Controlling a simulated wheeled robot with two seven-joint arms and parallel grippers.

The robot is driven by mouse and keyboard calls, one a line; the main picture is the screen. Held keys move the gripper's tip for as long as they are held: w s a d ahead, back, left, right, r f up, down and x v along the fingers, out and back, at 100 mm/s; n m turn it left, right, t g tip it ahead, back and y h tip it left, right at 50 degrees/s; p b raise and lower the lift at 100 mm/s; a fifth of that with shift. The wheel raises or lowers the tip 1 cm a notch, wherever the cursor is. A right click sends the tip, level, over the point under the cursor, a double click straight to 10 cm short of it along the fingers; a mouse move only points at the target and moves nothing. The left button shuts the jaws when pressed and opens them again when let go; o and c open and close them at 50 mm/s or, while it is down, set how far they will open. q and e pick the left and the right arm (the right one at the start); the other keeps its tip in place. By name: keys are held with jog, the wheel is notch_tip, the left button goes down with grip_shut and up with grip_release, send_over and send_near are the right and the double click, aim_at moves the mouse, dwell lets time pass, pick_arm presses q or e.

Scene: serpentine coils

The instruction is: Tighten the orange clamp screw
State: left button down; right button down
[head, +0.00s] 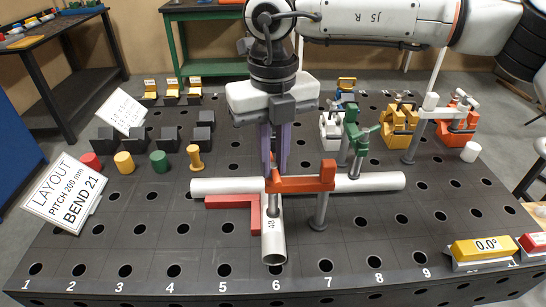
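An orange clamp (305,183) lies across a white horizontal pipe (225,187), near where a second pipe (274,243) marked 48 runs toward the front. A grey post (320,212) stands under its right part. My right gripper (275,166) points straight down at the left end of this clamp, its purple fingers around or just behind the thin upright screw (272,172). Whether they touch the screw cannot be told. The finger gap is partly hidden. My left gripper is not in view.
A red angle block (235,201) lies left of the front pipe. White, yellow and orange clamps (460,122) stand at the back right. The perforated table (140,255) is clear at front left.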

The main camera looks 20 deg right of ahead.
dwell(0.3)
jog(key=n+b, duration=0.1)
jog(key=n, duration=0.1)
jog(key=shift+f+n, duration=0.1)
jog(key=shift+n, duration=0.3)
jog(key=shift+n+b, duration=0.75)
jog(key=shift+n, duration=1.25)
jog(key=shift+r, duration=0.2)
jog(key=c, duration=1.7)
grip_release()
